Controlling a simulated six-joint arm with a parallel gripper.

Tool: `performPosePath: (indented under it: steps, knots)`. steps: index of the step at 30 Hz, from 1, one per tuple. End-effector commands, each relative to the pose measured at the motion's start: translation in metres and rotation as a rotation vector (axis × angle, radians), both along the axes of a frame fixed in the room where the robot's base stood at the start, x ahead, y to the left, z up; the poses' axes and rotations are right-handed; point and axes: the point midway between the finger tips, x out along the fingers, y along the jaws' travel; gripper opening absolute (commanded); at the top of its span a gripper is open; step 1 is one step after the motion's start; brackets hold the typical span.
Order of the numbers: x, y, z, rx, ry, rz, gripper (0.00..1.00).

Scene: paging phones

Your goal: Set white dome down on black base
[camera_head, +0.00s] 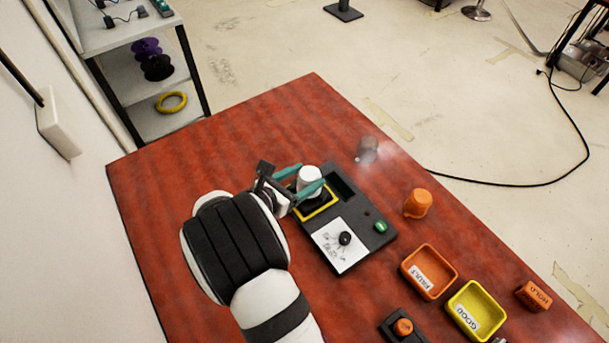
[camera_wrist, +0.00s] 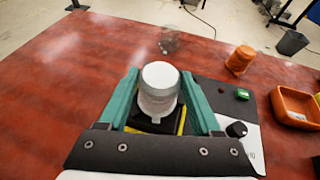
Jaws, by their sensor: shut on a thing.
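The white dome (camera_head: 309,178) is between the green fingers of my gripper (camera_head: 299,183), which is shut on it. In the wrist view the dome (camera_wrist: 159,82) stands upright between the fingertips (camera_wrist: 160,86). The black base (camera_head: 314,203) lies under the dome, inside a yellow square outline on the dark panel (camera_head: 368,221). It also shows below the dome in the wrist view (camera_wrist: 150,123). The dome is over the base, but I cannot tell whether they touch.
The panel carries a black knob (camera_head: 345,238) and a green button (camera_head: 380,226). A clear cup (camera_head: 368,149) and an orange cup (camera_head: 418,203) stand beyond it. An orange tray (camera_head: 429,271), a yellow tray (camera_head: 476,311) and an orange block (camera_head: 533,295) lie at the right. The far left tabletop is clear.

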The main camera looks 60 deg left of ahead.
Motion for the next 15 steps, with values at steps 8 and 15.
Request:
performPosePath:
  steps: [8, 15]
  knots:
    - [0.0001, 0.0, -0.0072, 0.0, 0.0, 0.0, 0.1]
    - [0.0, 0.0001, -0.0079, 0.0, 0.0, 0.0, 0.1]
